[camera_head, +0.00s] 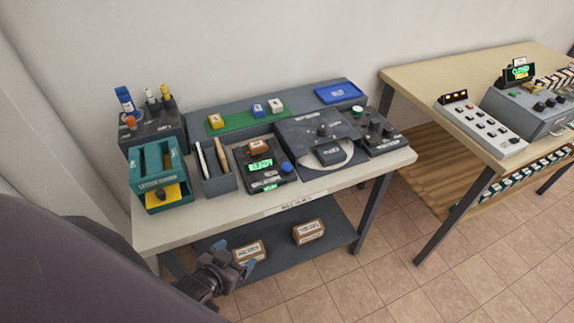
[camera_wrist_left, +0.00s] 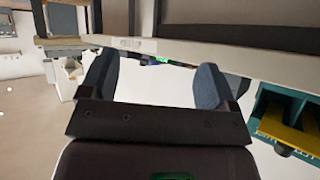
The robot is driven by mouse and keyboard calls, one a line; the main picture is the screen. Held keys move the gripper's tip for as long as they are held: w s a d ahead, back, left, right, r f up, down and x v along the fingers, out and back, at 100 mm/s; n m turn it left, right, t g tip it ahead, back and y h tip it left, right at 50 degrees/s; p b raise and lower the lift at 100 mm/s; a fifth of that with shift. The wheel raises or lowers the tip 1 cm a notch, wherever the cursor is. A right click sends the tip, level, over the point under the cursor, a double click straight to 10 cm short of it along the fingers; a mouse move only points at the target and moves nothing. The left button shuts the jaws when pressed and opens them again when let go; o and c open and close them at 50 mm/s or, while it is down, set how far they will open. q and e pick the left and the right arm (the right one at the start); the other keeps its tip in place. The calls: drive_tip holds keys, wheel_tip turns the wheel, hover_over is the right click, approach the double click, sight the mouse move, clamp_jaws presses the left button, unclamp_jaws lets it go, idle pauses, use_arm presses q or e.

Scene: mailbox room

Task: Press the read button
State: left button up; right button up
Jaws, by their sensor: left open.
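A dark device (camera_head: 265,166) with a lit green display and a brown block on top sits at the front middle of the near table. A round blue button (camera_head: 287,167) is on its right side. Its lettering is too small to read, so I cannot tell whether this is the read button. My left gripper (camera_head: 236,257) is low, in front of the table and near its lower shelf, well below and apart from the device. In the left wrist view its two fingers (camera_wrist_left: 154,84) are spread with nothing between them. My right gripper is not in view.
On the near table (camera_head: 306,195) stand a teal letter holder (camera_head: 162,176), a grey pen tray (camera_head: 217,178) and a dark turntable unit (camera_head: 318,140). Two brown boxes (camera_head: 308,231) lie on the lower shelf. A second table (camera_head: 435,80) with control boxes stands right, beyond a floor gap.

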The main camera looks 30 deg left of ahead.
use_arm(q)
clamp_jaws()
idle(1.3)
